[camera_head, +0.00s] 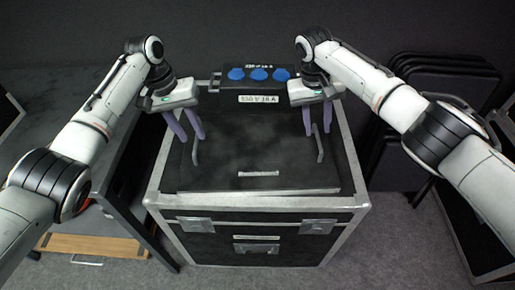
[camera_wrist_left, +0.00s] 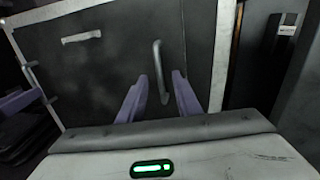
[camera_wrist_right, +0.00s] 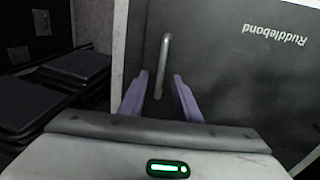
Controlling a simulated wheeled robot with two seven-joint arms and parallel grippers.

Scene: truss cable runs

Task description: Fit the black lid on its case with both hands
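The black lid (camera_head: 255,160) lies over the top of the silver-edged flight case (camera_head: 262,242). Its front edge looks slightly askew to the case rim; I cannot tell whether it is seated. The lid has a left handle (camera_head: 195,150) and a right handle (camera_head: 319,147). My left gripper (camera_head: 194,139) is open at the left handle; in the left wrist view the handle bar (camera_wrist_left: 158,65) shows between its fingers. My right gripper (camera_head: 316,133) is open at the right handle; in the right wrist view that bar (camera_wrist_right: 163,60) shows between its fingers. Contact is unclear.
A black unit with blue round connectors (camera_head: 260,73) stands behind the lid. A dark table (camera_head: 65,95) is to the left, with a wooden panel (camera_head: 95,245) low in front. Stacked black chairs (camera_head: 440,65) stand at the right. Grey carpet surrounds the case.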

